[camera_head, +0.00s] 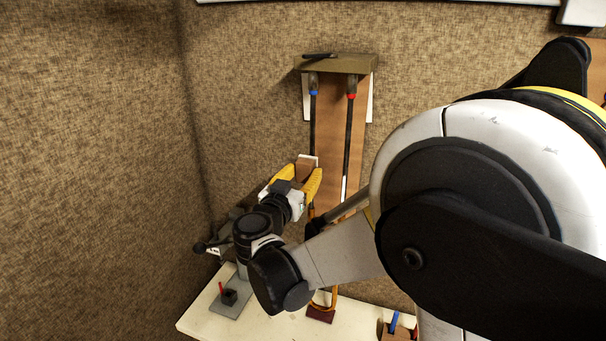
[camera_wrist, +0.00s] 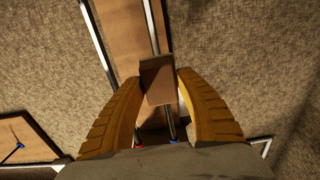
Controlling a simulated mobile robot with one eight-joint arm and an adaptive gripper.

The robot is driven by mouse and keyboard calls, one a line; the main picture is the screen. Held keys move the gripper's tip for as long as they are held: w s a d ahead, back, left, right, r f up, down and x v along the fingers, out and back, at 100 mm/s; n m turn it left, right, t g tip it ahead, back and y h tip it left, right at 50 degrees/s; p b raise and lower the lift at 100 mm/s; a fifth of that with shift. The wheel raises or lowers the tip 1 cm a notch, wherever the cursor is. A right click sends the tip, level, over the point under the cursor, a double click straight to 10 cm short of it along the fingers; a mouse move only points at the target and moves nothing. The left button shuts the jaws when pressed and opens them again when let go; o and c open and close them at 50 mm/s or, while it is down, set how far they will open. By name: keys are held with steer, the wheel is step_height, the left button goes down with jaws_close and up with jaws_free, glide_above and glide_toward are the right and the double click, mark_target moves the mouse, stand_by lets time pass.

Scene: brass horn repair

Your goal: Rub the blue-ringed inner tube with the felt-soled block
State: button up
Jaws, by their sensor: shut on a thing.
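The blue-ringed inner tube (camera_head: 313,120) hangs upright at the left of a wooden backboard, its blue ring (camera_head: 314,92) near the top. The red-ringed tube (camera_head: 350,130) hangs to its right. My gripper (camera_head: 305,178) has yellow fingers shut on a brown block (camera_wrist: 158,78), just in front of the blue-ringed tube's lower part. A pale edge shows on the block in the head view. In the wrist view the blue ring (camera_wrist: 173,142) and red ring (camera_wrist: 139,146) show below the block. The block hides part of the tubes; I cannot tell whether it touches one.
An olive bracket (camera_head: 338,63) tops the backboard, with a dark tool (camera_head: 319,56) on it. Below is a white bench (camera_head: 270,325) with a grey stand (camera_head: 231,306), a dark red base (camera_head: 320,314) and a small wooden holder (camera_head: 388,331). My arm covers the right side.

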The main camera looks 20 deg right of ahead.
mark_target(312, 103)
steer(key=shift+x, duration=1)
steer(key=shift+r, duration=0.15)
steer(key=shift+s+r+p, duration=0.1)
steer(key=shift+r+p, duration=0.6)
steer(key=shift+r, duration=0.85)
steer(key=shift+r+p, duration=1.25)
steer(key=shift+r, duration=1)
steer(key=shift+r+p, duration=2.3)
steer(key=shift+r, duration=1.85)
steer(key=shift+f+b, duration=0.1)
steer(key=shift+b, duration=0.2)
steer(key=shift+f, duration=0.1)
step_height(312, 103, down, 16)
steer(key=b, duration=1.4)
